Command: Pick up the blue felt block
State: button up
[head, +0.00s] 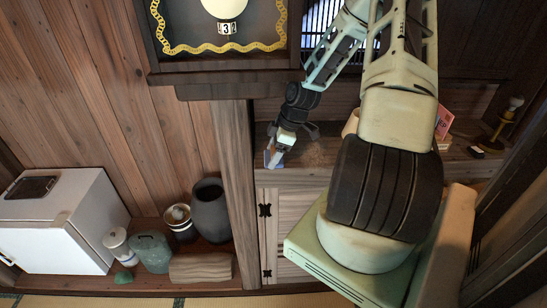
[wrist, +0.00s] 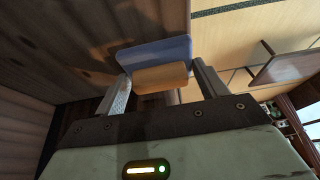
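The blue felt block (wrist: 155,52) shows in the wrist view as a blue slab with a tan part (wrist: 160,78) on the side toward me. It lies just beyond my gripper (wrist: 160,85). The fingers stand apart, one on each side of the tan part, with narrow gaps seeming to remain. I cannot tell whether either finger touches it. In the head view the block (head: 273,157) is small, at the end of my gripper (head: 279,148), by the edge of the wooden shelf. The gripper partly hides it.
The wooden shelf (head: 320,153) holds a red-and-white item (head: 444,121) and a brass stand (head: 503,125) on the right. Lower left are a white cabinet (head: 65,225), a dark vase (head: 210,210) and several jars. A wooden post (head: 237,190) stands below the gripper's left side.

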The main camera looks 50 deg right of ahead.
aim_at(267, 156)
dwell(0.3)
jog(key=shift+r, duration=0.55)
notch_tip(267, 156, up, 2)
jog(key=shift+d+r+b, duration=0.1)
jog(key=shift+b, duration=0.4)
jog(key=s+d+b, duration=0.1)
jog(key=s+d, duration=0.2)
jog(key=s, duration=0.1)
jog(key=s+d, duration=0.4)
jog(key=s, duration=0.1)
jog(key=s+d+b, duration=0.1)
jog(key=s+d, duration=0.3)
jog(key=shift+s+d+r+b, duration=0.1)
jog(key=shift+s+d+b, duration=0.15)
jog(key=shift+s+b, duration=0.1)
jog(key=o, duration=0.4)
jog(key=c, duration=0.3)
